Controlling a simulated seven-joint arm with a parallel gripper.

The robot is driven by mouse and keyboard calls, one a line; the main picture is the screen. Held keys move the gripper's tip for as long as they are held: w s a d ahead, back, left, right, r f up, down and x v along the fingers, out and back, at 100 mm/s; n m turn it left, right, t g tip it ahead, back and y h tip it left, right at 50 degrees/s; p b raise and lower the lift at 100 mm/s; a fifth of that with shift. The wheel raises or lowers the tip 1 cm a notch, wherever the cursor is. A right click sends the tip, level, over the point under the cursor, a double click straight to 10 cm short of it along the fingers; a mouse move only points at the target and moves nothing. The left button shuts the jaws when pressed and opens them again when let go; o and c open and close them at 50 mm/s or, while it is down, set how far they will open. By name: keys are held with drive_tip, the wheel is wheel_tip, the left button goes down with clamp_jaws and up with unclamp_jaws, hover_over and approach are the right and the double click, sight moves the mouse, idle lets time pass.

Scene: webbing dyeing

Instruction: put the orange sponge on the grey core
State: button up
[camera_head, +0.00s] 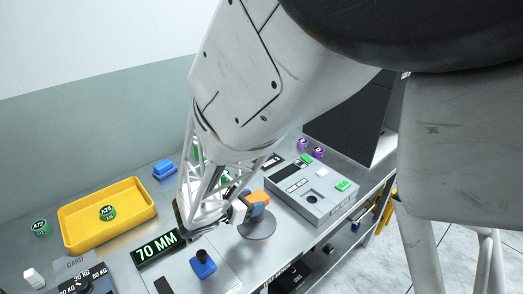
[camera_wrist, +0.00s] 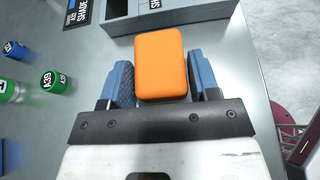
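The orange sponge (camera_head: 261,197) is between the blue-padded fingers of my gripper (camera_wrist: 161,80). In the wrist view the sponge (camera_wrist: 161,62) is a rounded orange block with a finger against each side, so the gripper looks shut on it. In the head view the gripper (camera_head: 249,207) is above the table, and the sponge shows beside a blue finger pad. A grey round disc (camera_head: 259,228) lies on the table just below the gripper; it may be the grey core, but I cannot tell. The disc is partly hidden by the gripper.
A grey device with buttons (camera_head: 315,188) stands to the right. A yellow tray (camera_head: 75,243) with a green cylinder is at the left. Purple pieces (camera_head: 318,152) lie behind the device.

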drive_tip(key=o, duration=0.3)
drive_tip(key=shift+r, duration=0.25)
drive_tip(key=shift+v, duration=0.95)
drive_tip(key=v, duration=0.2)
drive_tip(key=shift+s+a+r, duration=0.15)
drive_tip(key=shift+s+a, duration=0.05)
drive_tip(key=shift+a, duration=0.05)
wheel_tip(320, 180, up, 7)
hover_over(251, 200)
drive_tip(key=s+a, duration=0.3)
drive_tip(key=shift+s+a, duration=0.15)
drive_tip(key=shift+s, duration=0.05)
